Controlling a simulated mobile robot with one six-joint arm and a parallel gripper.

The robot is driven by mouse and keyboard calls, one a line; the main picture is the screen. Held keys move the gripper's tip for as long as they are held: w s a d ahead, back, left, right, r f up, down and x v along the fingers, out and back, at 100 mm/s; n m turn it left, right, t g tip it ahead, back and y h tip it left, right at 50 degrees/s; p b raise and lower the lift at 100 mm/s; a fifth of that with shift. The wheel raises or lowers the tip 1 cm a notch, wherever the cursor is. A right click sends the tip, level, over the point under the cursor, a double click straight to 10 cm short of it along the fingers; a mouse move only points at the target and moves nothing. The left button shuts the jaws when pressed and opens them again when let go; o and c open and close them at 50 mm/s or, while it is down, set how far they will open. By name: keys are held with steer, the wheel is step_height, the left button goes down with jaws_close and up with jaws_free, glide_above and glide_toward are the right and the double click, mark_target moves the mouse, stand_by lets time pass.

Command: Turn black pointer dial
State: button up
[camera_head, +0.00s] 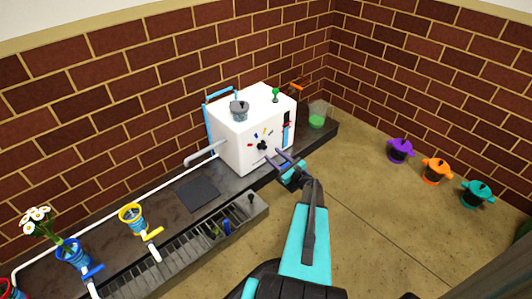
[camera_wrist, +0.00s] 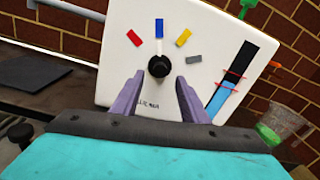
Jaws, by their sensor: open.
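The black pointer dial (camera_wrist: 159,66) is on the front face of a white box-shaped machine (camera_head: 239,149). In the wrist view its white pointer line points up toward a blue mark (camera_wrist: 159,28). A red mark (camera_wrist: 134,38), a yellow mark (camera_wrist: 183,37) and a grey mark (camera_wrist: 194,60) are spread in an arc around it. In the head view the dial (camera_head: 262,146) shows small on the machine. My gripper (camera_wrist: 155,86) is open in front of the dial, its two purple fingers apart to the dial's lower left and lower right. I cannot tell whether they touch it.
The machine stands on a dark counter (camera_head: 170,203) against brick walls. A clear cup with green contents (camera_head: 317,116) stands right of it. A blue-and-black vertical gauge (camera_wrist: 231,80) is beside the marks. Purple (camera_head: 400,150), orange (camera_head: 436,171) and teal (camera_head: 476,193) pots stand on the floor at right.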

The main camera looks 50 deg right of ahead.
mark_target(265, 148)
steer(key=shift+w+d+b, duration=0.15)
steer(key=shift+w+b, duration=0.2)
steer(key=shift+w, duration=1.15)
steer(key=shift+w+d+b, duration=0.15)
steer(key=shift+w+b, duration=0.2)
steer(key=shift+w, duration=1.15)
